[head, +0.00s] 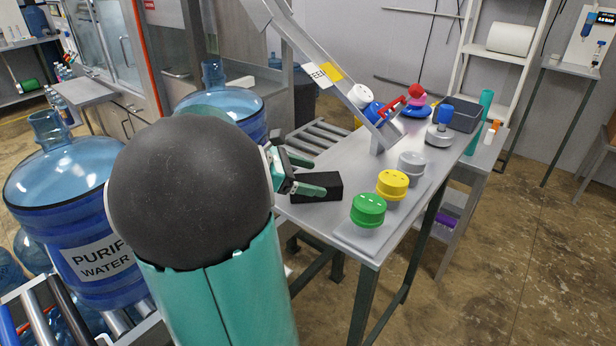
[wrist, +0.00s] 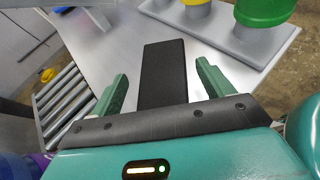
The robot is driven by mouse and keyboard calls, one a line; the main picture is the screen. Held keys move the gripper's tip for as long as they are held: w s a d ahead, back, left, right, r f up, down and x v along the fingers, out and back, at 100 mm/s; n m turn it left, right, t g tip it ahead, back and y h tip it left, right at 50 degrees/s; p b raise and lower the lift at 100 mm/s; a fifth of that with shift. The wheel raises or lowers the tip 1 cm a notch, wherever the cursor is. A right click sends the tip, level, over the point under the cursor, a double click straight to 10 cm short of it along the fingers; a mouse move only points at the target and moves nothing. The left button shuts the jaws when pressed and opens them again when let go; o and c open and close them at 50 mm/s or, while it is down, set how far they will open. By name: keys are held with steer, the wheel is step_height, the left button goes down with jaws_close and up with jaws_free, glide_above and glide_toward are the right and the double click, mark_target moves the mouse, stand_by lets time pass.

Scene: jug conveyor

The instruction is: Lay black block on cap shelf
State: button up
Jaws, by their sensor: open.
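The black block (head: 325,184) lies on the grey metal table near its left edge. In the wrist view the block (wrist: 164,75) lies lengthwise between the two green fingers of my gripper (wrist: 161,68), with a gap on each side. In the head view my gripper (head: 303,175) is open at the block's left end; my dark arm joint hides part of it. No label marks the cap shelf. A lower shelf (head: 455,203) with purple items shows under the table's right side; I cannot tell if it is the cap shelf.
A grey strip (head: 350,236) holds green (head: 369,208), yellow (head: 392,183) and grey caps (head: 411,163) right of the block. A sloped chute (head: 312,55) with coloured caps stands behind. A grey bin (head: 461,114) sits at the back. Large water jugs (head: 60,190) stand left.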

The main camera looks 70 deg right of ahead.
steer(key=v, duration=1.2)
steer(key=w+a+f+m+t+y, duration=0.2)
steer(key=a+t, duration=0.3)
steer(key=a, duration=0.8)
steer(key=w+a+f+m+t+y, duration=0.1)
steer(key=a+t, duration=0.5)
steer(key=a, duration=0.7)
steer(key=w+a+f+m+t+y, duration=0.2)
steer(key=w+a+t, duration=0.3)
steer(key=a, duration=0.9)
steer(key=shift+f+m+y, duration=0.3)
steer(key=shift+f+y, duration=0.2)
steer(key=shift+y, duration=0.4)
steer(key=shift+w, duration=0.1)
